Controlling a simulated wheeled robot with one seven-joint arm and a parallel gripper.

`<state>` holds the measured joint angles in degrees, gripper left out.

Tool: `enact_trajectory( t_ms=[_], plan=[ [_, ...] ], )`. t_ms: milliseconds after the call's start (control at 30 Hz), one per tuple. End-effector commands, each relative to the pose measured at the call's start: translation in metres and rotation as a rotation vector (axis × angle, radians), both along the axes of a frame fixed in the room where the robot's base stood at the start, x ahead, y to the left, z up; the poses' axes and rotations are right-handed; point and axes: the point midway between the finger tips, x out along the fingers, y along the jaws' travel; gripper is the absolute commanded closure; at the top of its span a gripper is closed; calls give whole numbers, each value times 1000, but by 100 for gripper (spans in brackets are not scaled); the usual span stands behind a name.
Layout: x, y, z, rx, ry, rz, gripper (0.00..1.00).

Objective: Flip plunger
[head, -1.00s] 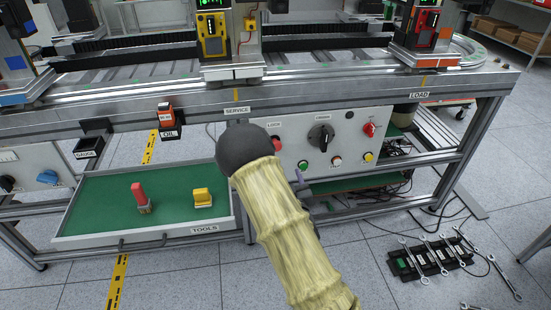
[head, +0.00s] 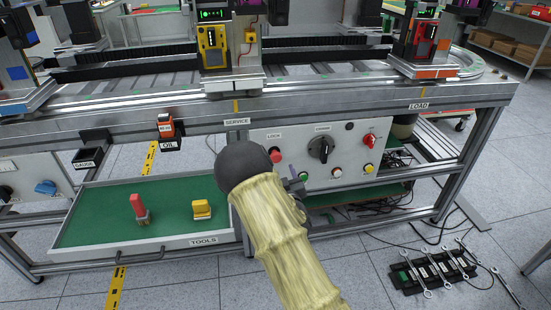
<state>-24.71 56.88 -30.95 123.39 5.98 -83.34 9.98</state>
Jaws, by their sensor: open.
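No part in view reads clearly as the plunger. My gripper (head: 296,185) shows only in part, dark and small, beside my sleeved arm in front of the panel's lower left. It is open, with nothing seen between its jaws.
A green tools tray (head: 100,222) at left holds a red-handled item (head: 139,209) and a yellow item (head: 201,209). Oil (head: 167,129) and gauge (head: 88,156) holders hang from the bench rail (head: 300,105). A rack of wrenches (head: 432,270) lies on the floor at right.

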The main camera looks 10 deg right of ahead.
Motion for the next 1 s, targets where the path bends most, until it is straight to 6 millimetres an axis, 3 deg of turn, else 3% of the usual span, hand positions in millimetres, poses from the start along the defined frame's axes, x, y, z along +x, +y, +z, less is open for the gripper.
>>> enact_trajectory(
  t_ms=[300,600,1000],
  plan=[
    [51,0,-1,0,-2,1,41],
    [90,0,-1,-1,-1,0,41],
    [98,0,0,0,1,0,41]
  ],
)
